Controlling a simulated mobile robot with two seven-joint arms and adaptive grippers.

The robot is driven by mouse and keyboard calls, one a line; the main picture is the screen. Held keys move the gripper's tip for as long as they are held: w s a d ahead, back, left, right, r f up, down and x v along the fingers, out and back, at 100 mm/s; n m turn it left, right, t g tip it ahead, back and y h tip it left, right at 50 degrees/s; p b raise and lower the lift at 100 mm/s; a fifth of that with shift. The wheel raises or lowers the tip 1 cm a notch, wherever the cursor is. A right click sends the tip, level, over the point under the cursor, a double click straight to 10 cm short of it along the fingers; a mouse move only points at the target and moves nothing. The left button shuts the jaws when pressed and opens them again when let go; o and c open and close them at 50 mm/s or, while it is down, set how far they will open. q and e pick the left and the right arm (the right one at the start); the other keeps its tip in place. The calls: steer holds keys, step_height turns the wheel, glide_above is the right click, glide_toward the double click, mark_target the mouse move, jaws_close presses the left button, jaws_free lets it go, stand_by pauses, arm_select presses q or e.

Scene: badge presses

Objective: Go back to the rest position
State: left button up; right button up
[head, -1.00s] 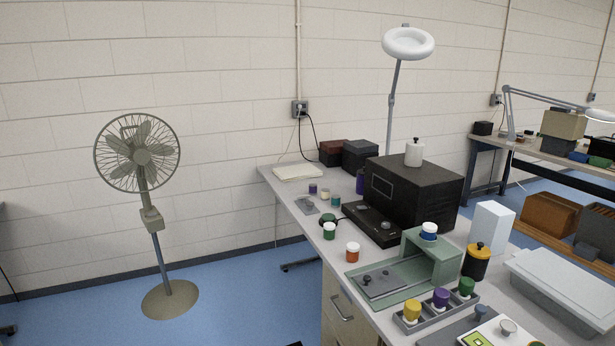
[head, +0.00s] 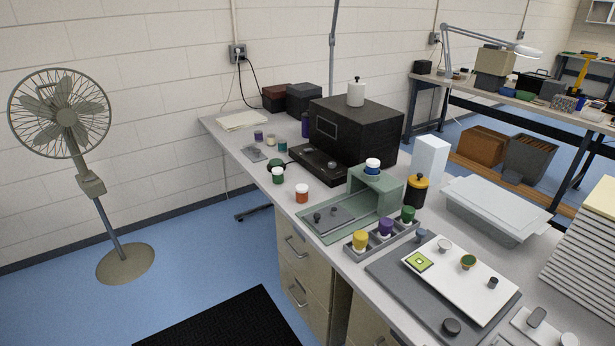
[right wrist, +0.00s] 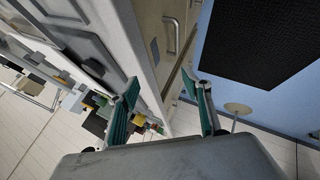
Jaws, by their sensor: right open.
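My right gripper (right wrist: 165,108) shows in the right wrist view with its two green-padded fingers spread wide and nothing between them. It is open and clear of the bench, with the drawer front (right wrist: 170,45) and floor beyond it. Neither gripper shows in the head view. My left gripper is not in view.
The workbench (head: 232,140) holds a black press (head: 355,130), a green press (head: 375,188), a tray (head: 365,246) with yellow, purple and green jars, and a white board (head: 455,285). A fan (head: 66,118) stands left. Blue floor with a black mat (head: 225,325) lies in front.

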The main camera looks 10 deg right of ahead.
steer(key=a+f+m+t+y, duration=0.2)
steer(key=a+f+y, duration=0.3)
steer(key=a+f, duration=0.3)
steer(key=a, duration=0.3)
steer(key=shift+s+f, duration=0.25)
steer(key=shift+f, duration=0.1)
